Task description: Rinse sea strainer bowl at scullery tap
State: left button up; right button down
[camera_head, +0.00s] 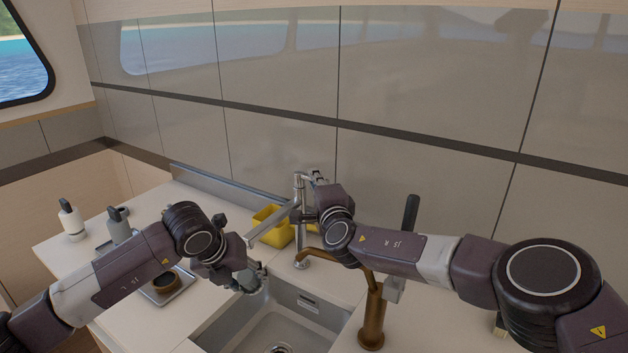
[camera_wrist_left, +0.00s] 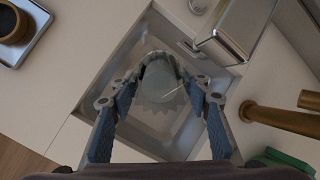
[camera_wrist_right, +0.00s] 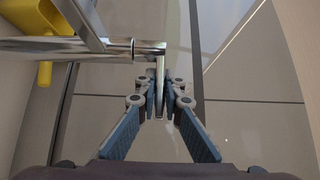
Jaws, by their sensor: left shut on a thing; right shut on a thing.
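My left gripper (camera_head: 250,276) is over the sink (camera_head: 255,318). In the left wrist view its fingers (camera_wrist_left: 160,75) are shut on a grey round piece with a toothed edge, which looks like the strainer bowl (camera_wrist_left: 162,88). In the head view the bowl is mostly hidden by the gripper. The chrome tap (camera_head: 300,220) stands behind the sink, its spout reaching left; the spout end (camera_wrist_left: 228,35) is just beside the bowl in the left wrist view. My right gripper (camera_head: 318,180) is at the tap's top, shut on its thin metal lever (camera_wrist_right: 159,75). I cannot make out running water.
A bronze tap (camera_head: 372,318) stands right of the sink, under my right arm. A yellow caddy (camera_head: 270,228) is behind the chrome spout. A white bottle (camera_head: 71,222), a grey bottle (camera_head: 118,228) and a tray (camera_head: 172,296) with a brown cup are on the left counter.

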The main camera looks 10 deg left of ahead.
jog(key=c, duration=2)
grip_release()
jog(key=shift+a, duration=0.1)
jog(key=shift+c, duration=0.2)
jog(key=v, duration=1.2)
pick_arm(q)
jog(key=shift+s, duration=0.1)
